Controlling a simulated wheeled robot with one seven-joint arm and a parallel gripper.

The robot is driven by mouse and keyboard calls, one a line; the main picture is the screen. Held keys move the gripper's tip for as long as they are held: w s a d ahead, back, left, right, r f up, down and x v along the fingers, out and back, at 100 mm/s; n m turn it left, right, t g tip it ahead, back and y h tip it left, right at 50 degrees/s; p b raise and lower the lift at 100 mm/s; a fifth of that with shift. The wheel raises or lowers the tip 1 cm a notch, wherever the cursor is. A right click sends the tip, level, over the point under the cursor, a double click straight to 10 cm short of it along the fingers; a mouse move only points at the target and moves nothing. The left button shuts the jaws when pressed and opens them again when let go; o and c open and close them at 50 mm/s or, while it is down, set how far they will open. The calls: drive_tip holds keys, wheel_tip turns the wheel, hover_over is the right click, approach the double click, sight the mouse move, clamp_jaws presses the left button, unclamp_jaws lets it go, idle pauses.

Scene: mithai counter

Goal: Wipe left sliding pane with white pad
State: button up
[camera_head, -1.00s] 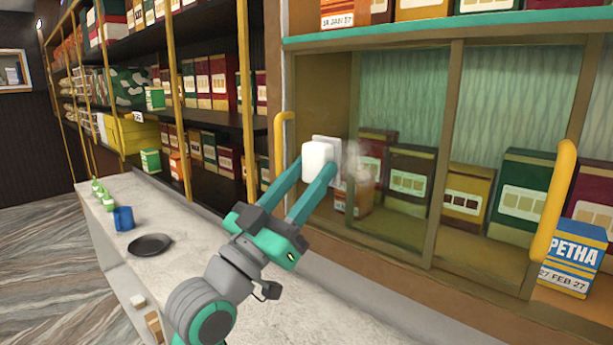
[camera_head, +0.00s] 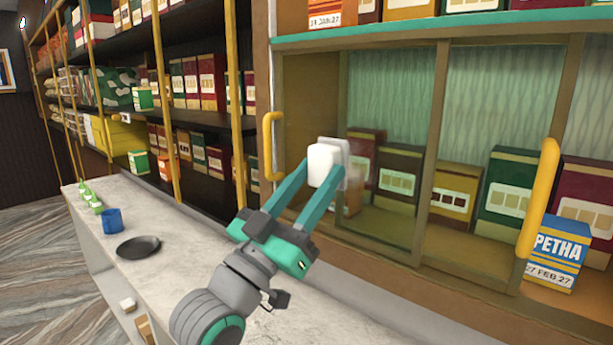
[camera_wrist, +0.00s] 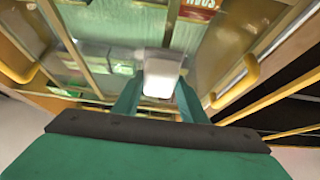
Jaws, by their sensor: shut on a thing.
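A white pad (camera_head: 324,164) is held between the two teal fingers of my gripper (camera_head: 308,187). The gripper is shut on it. The pad also shows in the wrist view (camera_wrist: 161,75) between the fingertips (camera_wrist: 158,100). The pad is at the left sliding pane (camera_head: 385,105) of the glass cabinet, over its left part; it looks to be against the glass, though exact contact is hard to tell. The pane has a yellow handle (camera_head: 272,146) at its left edge. A faint hazy patch shows on the glass around the pad, and part of it is hidden behind the pad.
Boxes stand behind the glass, and a blue PETHA box (camera_head: 555,254) is at the right. Another yellow handle (camera_head: 538,198) stands out on the right. A dark plate (camera_head: 139,247) and blue mug (camera_head: 112,221) are on the counter at left. The counter (camera_head: 190,258) between is clear.

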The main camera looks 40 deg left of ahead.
sight(356, 154)
drive_tip(key=shift+d, duration=3.7)
drive_tip(key=shift+a, duration=3.65)
drive_tip(key=shift+d+r, duration=0.1)
drive_tip(key=shift+r, duration=0.1)
drive_tip(key=shift+d, duration=1.75)
drive_tip(key=shift+d, duration=0.1)
